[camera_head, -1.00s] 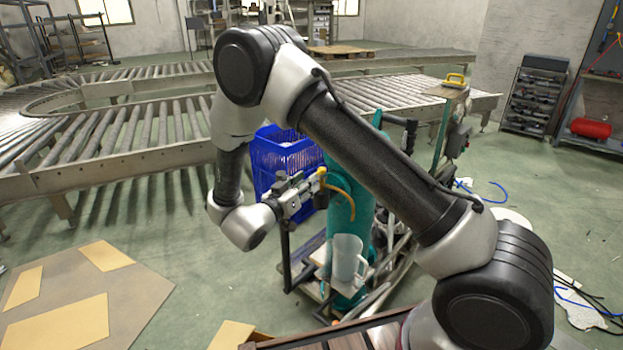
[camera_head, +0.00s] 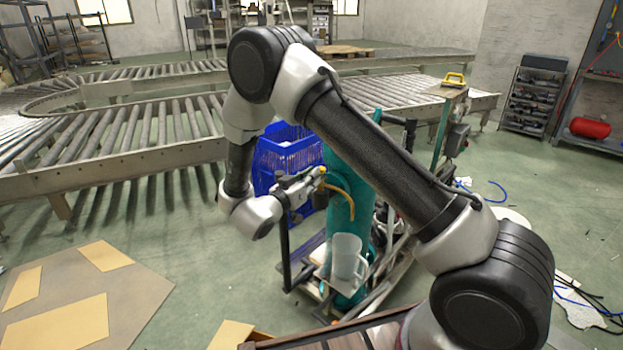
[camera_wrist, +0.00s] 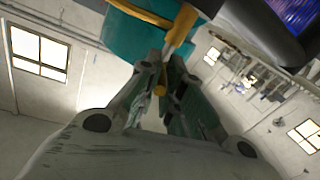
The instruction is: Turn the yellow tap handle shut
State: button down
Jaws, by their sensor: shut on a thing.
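The yellow tap handle (camera_head: 322,170) sits at the upper left side of a teal cylinder (camera_head: 338,225). My gripper (camera_head: 312,180) reaches it from the left. In the wrist view the handle's yellow end (camera_wrist: 160,90) shows between the fingertips of my gripper (camera_wrist: 166,78), which is shut on it. Most of the handle is hidden by the fingers. A yellow spout or hose (camera_head: 342,190) curves down from the tap. A clear jug (camera_head: 346,257) stands below, in front of the cylinder.
A blue crate (camera_head: 275,160) stands just behind my gripper. Roller conveyors (camera_head: 110,150) run across the back. Cardboard (camera_head: 60,305) lies on the floor at the left. Open floor lies between the cardboard and the cylinder's stand.

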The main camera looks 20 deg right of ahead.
jog(key=shift+w+a+m+g+h, duration=0.15)
jog(key=shift+m+g+h, duration=0.25)
jog(key=shift+g, duration=0.1)
jog(key=shift+w+a+m+g+h, duration=0.15)
jog(key=shift+m+g+h, duration=0.15)
jog(key=shift+m+g, duration=0.15)
jog(key=c, duration=1.5)
grip_release()
jog(key=v, duration=1.2)
